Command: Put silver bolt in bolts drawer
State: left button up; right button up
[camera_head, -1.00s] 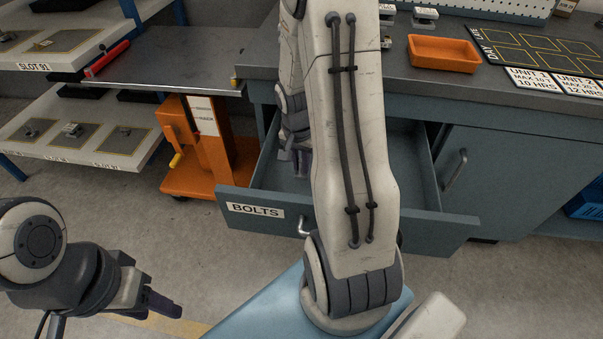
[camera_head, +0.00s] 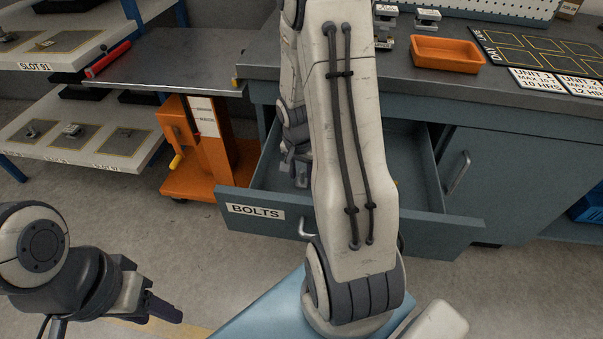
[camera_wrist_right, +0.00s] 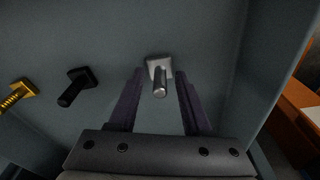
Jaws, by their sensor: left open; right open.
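The open bolts drawer (camera_head: 350,228) bears the label BOLTS on its front. The silver bolt (camera_wrist_right: 159,72) shows inside it in the right wrist view, square head against the drawer floor and shank toward the camera. A black bolt (camera_wrist_right: 76,86) and a gold bolt (camera_wrist_right: 17,95) are to its left. My right gripper (camera_head: 300,178) reaches down into the drawer; in its wrist view it is open, with one finger on each side of the silver bolt and gaps visible. My left gripper (camera_head: 160,306) is open and empty at lower left, away from the drawer.
The workbench top (camera_head: 350,80) holds an orange tray (camera_head: 446,54) and a marked board (camera_head: 550,55). An orange cart (camera_head: 210,145) stands left of the drawer. Shelves (camera_head: 85,135) are at far left. A grey cabinet door (camera_head: 510,170) is to the right.

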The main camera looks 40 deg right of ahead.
aim_at(299, 186)
jog(key=shift+r, duration=0.35)
notch_tip(299, 186, up, 12)
jog(key=a+p, duration=0.1)
jog(key=p, duration=0.3)
jog(key=s+a+r+n+y, duration=0.15)
jog(key=a+n, duration=0.35)
jog(key=a, duration=0.5)
jog(key=s+a+r+n, duration=0.3)
jog(key=a+n, duration=0.2)
jog(key=a, duration=0.5)
jog(key=s+a+r+n, duration=0.2)
jog(key=s+a+n, duration=0.8)
jog(key=s, duration=0.2)
jog(key=shift+r+g+y, duration=0.15)
jog(key=shift+g+y, duration=0.15)
jog(key=shift+y, duration=0.05)
